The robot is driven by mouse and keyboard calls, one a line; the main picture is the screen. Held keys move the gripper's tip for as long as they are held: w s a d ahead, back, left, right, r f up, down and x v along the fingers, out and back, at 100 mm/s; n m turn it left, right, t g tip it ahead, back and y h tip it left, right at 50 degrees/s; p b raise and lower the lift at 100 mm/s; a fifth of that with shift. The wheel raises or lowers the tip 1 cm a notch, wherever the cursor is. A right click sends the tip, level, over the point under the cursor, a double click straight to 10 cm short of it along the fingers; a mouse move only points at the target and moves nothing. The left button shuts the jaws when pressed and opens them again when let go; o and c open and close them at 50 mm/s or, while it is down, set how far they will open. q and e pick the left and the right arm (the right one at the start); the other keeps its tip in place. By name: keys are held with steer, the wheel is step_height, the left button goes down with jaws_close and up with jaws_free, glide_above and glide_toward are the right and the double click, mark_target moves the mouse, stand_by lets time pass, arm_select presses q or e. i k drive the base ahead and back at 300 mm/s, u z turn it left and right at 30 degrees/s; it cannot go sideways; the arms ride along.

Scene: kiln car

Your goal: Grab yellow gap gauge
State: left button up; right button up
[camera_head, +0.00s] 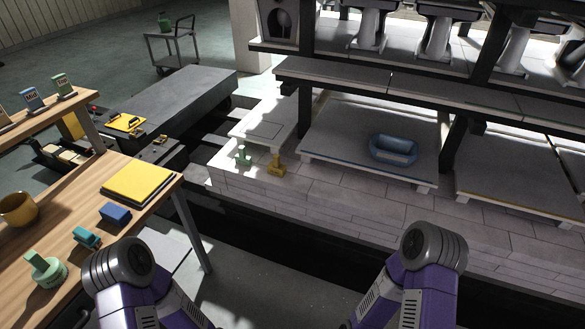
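A small yellow upright piece (276,167), which looks like the yellow gap gauge, stands on the pale brick deck of the kiln car (330,192), near its left front edge. A similar pale green piece (243,155) stands just left of it, a little apart. Both are too small to make out in detail. Parts of both my arms show at the bottom of the picture, well in front of the deck. Neither of my grippers is in view, and nothing is seen touching the yellow piece.
A wooden table (40,216) at left holds a yellow pad (138,182), a blue block (115,214), a green stamp-like item (45,270) and a mug (18,210). Shelves (400,90) overhang the deck; a blue basin (393,150) sits beneath. Floor is clear between table and car.

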mark_target(275, 167)
steer(key=u, duration=0.1)
steer(key=i, duration=1.45)
steer(key=u, duration=0.55)
steer(key=i, duration=0.5)
steer(key=u, duration=0.15)
